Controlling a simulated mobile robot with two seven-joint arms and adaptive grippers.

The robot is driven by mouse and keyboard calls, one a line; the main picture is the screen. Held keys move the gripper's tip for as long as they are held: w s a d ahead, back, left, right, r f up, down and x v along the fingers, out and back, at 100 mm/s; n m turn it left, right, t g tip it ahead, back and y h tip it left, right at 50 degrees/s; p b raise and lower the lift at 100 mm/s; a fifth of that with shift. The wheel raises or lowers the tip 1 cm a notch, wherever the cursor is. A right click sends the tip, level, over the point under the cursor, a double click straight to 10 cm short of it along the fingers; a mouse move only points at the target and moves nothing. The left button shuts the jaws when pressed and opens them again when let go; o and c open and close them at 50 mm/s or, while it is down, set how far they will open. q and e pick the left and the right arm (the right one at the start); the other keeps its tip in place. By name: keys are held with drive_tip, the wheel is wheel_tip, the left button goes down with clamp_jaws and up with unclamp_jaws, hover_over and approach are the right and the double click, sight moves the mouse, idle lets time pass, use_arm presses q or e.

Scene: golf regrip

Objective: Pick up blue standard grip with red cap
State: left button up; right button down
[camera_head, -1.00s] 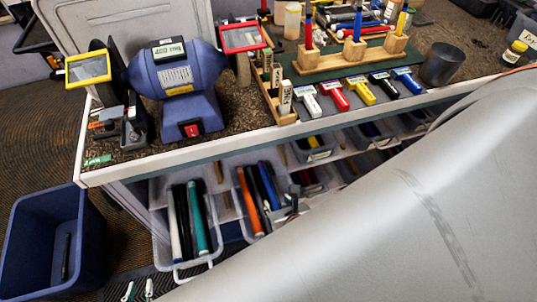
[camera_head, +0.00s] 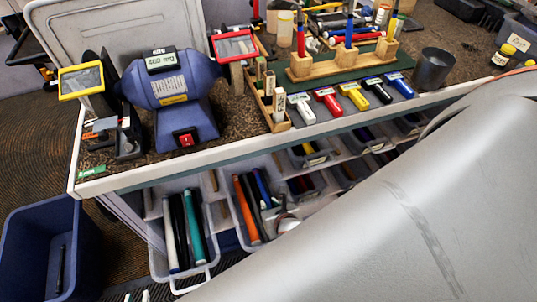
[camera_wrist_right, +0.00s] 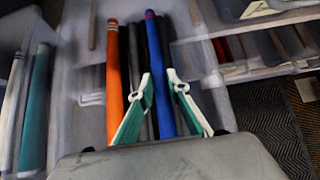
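The blue grip with a red cap (camera_wrist_right: 158,62) lies among other grips in a clear bin; its red end points away from my wrist. In the head view its blue length (camera_head: 262,186) shows in the bin under the bench. My right gripper (camera_wrist_right: 160,76) is open, its green and white fingers on either side of the blue grip in the picture. I cannot tell whether they touch it. In the head view my right arm hides most of that gripper. My left gripper (camera_head: 136,297) shows only two parted white fingertips at the bottom edge.
An orange grip (camera_wrist_right: 113,75) and dark grips lie left of the blue one in the same bin. Another bin (camera_head: 158,262) holds white, black and teal grips. The bench edge (camera_head: 230,150) overhangs the bins. A blue tub (camera_head: 25,250) stands at left.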

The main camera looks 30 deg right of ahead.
wheel_tip(320, 180, up, 10)
idle(0.7)
wheel_tip(320, 180, up, 5)
hover_over(270, 206)
drive_tip(key=shift+w+r, duration=0.1)
drive_tip(key=shift+r, duration=0.05)
idle(0.6)
